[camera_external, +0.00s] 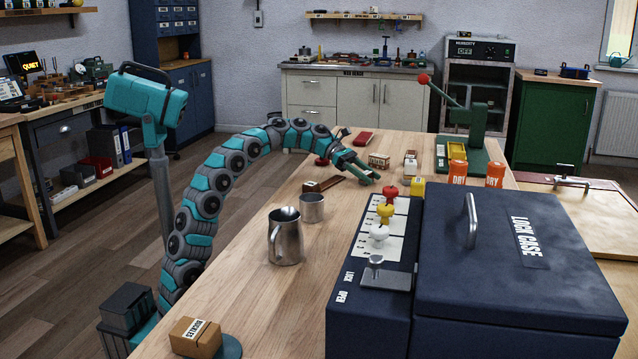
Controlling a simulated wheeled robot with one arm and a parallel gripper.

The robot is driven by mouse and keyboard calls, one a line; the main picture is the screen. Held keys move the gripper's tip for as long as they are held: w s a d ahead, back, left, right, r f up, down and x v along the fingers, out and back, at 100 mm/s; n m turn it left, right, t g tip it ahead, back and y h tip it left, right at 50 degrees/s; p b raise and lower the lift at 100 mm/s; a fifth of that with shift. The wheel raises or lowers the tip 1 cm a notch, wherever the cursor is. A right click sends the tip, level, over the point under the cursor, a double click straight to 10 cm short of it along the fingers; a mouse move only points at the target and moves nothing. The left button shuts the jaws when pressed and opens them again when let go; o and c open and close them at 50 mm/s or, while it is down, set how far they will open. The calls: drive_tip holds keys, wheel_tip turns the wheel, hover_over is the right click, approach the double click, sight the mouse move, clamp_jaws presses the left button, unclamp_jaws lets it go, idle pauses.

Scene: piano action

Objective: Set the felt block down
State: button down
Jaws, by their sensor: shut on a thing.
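My gripper (371,177) is at the end of the teal and grey arm, which arches over the bench from the left. It points down and to the right, low over the middle of the wooden bench (245,270). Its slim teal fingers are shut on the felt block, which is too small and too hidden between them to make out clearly. I cannot tell whether the block touches the bench top. A dark red block (363,138) lies behind the gripper, and a small red piece (321,161) shows beside the wrist.
A small labelled box (379,160) stands just behind the fingers. The navy lock case (520,250) and its panel with red, yellow and white knobs (381,235) are in front. A metal jug (285,240), cup (312,208) and orange jars (457,172) stand nearby.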

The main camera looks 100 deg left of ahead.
drive_tip(key=shift+c, duration=1.7)
unclamp_jaws()
drive_tip(key=shift+f, duration=0.1)
drive_tip(key=shift+s+a+r, duration=0.1)
drive_tip(key=shift+s+r, duration=0.05)
drive_tip(key=shift+r, duration=0.1)
drive_tip(key=p+v, duration=0.2)
drive_tip(key=v, duration=0.9)
drive_tip(key=shift+s+r, duration=0.2)
drive_tip(key=shift+s, duration=0.1)
